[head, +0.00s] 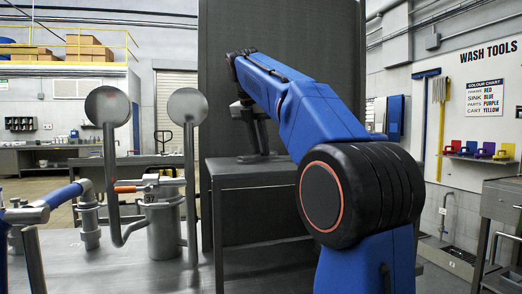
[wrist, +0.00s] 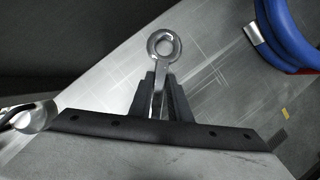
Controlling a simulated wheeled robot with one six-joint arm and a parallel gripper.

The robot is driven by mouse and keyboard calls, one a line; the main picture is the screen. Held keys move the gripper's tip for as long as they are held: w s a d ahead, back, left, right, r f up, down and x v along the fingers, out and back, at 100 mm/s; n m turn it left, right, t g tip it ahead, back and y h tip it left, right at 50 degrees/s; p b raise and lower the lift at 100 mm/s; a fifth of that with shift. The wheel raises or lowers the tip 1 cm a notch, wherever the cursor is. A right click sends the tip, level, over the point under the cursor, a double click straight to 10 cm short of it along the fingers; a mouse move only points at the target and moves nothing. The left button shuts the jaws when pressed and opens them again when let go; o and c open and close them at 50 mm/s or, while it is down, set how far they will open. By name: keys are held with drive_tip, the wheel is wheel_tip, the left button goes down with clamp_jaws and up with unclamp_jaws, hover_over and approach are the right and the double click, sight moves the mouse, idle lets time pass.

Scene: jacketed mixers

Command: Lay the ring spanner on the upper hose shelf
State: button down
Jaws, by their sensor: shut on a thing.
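The ring spanner (wrist: 165,46) is a shiny metal tool, its ring end pointing away from my gripper in the wrist view. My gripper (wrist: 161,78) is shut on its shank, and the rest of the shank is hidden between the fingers. In the head view my gripper (head: 252,156) is dark and points down close over a dark grey ledge (head: 230,170) in front of a tall dark panel. I cannot tell whether it touches the ledge, and the spanner cannot be made out there. I cannot tell which surface is the upper hose shelf.
Blue and red hoses (wrist: 285,38) lie at the upper right of the wrist view, apart from the spanner. A tall dark panel (head: 280,30) stands behind my arm. Metal vessels with upright round-ended paddles (head: 187,106) stand left of the ledge on a steel bench (head: 120,265).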

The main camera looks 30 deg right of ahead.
drive_tip(key=shift+d+f, duration=0.1)
drive_tip(key=shift+f, duration=0.2)
drive_tip(key=shift+f, duration=0.1)
drive_tip(key=c, duration=1.7)
unclamp_jaws()
drive_tip(key=shift+o, duration=0.2)
